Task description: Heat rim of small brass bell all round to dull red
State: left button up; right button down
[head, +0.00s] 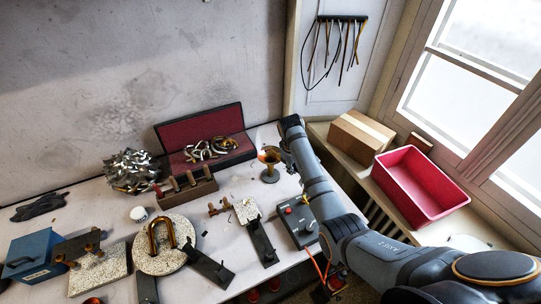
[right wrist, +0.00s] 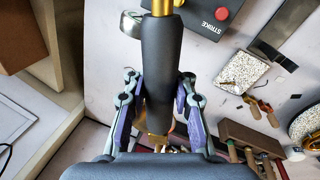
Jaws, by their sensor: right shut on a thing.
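The small brass bell (head: 270,156) stands on a grey round-footed stand near the back right of the bench, with an orange tint at its left side. My right gripper (head: 290,123) is just behind and right of it. In the right wrist view my gripper (right wrist: 157,105) is shut on a thick black handle (right wrist: 162,60) with a brass neck at its upper end. A brass piece (right wrist: 155,140) shows below the handle; I cannot tell if it is the tool's tip or the bell. The handle hides much behind it. My left gripper is not in view.
A control box (head: 299,221) marked STRIKE, with a red button, stands in front of the bell. An open red-lined case (head: 223,132) and a wooden rack (head: 185,193) lie left. A cardboard box (head: 360,137) and pink bin (head: 420,187) stand right.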

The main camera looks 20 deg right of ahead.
jog(key=shift+s+d, duration=0.2)
jog(key=shift+s, duration=1)
jog(key=shift+s+d, duration=0.15)
jog(key=shift+s, duration=1.05)
